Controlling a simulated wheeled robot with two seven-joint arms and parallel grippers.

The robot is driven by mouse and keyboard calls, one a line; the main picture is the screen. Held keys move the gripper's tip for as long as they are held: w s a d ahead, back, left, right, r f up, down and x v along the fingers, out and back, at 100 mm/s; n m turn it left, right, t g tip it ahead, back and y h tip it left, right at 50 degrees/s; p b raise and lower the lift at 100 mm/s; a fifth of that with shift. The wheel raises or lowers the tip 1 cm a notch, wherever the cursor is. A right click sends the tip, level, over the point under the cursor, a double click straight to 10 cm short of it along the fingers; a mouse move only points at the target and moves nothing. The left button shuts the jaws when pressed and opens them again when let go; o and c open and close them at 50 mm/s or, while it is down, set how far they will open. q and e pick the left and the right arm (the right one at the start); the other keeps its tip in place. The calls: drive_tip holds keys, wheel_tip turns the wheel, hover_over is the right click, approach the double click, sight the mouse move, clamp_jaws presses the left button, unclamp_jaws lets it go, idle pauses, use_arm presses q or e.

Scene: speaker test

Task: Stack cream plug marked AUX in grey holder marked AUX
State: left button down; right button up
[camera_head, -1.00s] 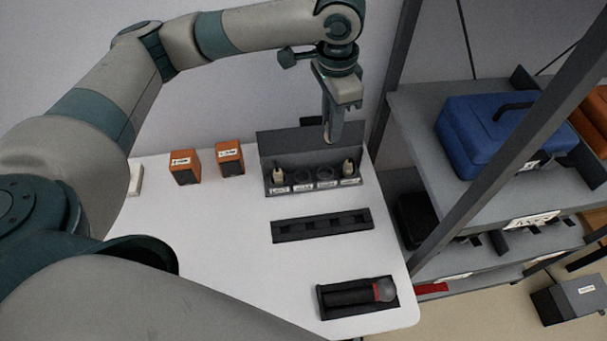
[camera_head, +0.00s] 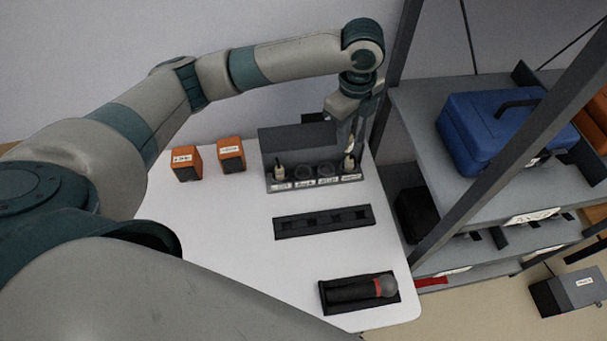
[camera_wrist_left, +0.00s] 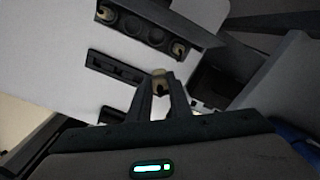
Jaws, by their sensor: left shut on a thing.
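The grey holder (camera_head: 318,186) stands at the back of the white table, with a row of round sockets and small white labels too small to read surely. One cream plug (camera_head: 280,171) stands in its left end socket and another cream plug (camera_head: 349,164) in its right end socket; the middle sockets look empty. My left gripper (camera_head: 351,142) is over the right end of the holder. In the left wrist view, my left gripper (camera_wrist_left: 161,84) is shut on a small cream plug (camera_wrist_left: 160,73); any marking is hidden. My right gripper is out of view.
Two orange boxes (camera_head: 187,163) (camera_head: 231,154) stand left of the holder. A black slotted strip (camera_head: 323,222) and a black tray with a microphone-like item (camera_head: 358,291) lie in front. A shelf rack with a blue case (camera_head: 495,130) stands close on the right.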

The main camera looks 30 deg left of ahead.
sight(350, 150)
use_arm(q)
drive_tip(key=f+m, duration=0.1)
drive_tip(key=m, duration=0.1)
drive_tip(key=f+m, duration=0.1)
drive_tip(key=m, duration=0.1)
drive_tip(key=shift+d+f, duration=0.25)
drive_tip(key=shift+d, duration=0.15)
drive_tip(key=shift+d+f+m, duration=0.2)
drive_tip(key=shift+f+m, duration=0.55)
drive_tip(key=shift+m, duration=0.65)
drive_tip(key=shift+a+p, duration=0.1)
drive_tip(key=shift+p, duration=0.2)
drive_tip(key=shift+a+f, duration=0.15)
drive_tip(key=shift+a, duration=0.05)
drive_tip(key=a+f+p, duration=0.1)
drive_tip(key=a+f, duration=0.1)
drive_tip(key=a, duration=0.1)
drive_tip(key=s+a+f+p, duration=0.1)
drive_tip(key=a+f, duration=0.1)
drive_tip(key=a, duration=0.2)
drive_tip(key=s+a+f+p, duration=0.1)
drive_tip(key=a+f+p, duration=0.1)
drive_tip(key=a, duration=0.1)
drive_tip(key=shift+s+a+f, duration=0.1)
drive_tip(key=shift+a+f, duration=0.15)
drive_tip(key=shift+a, duration=0.1)
drive_tip(key=shift+a+f, duration=0.1)
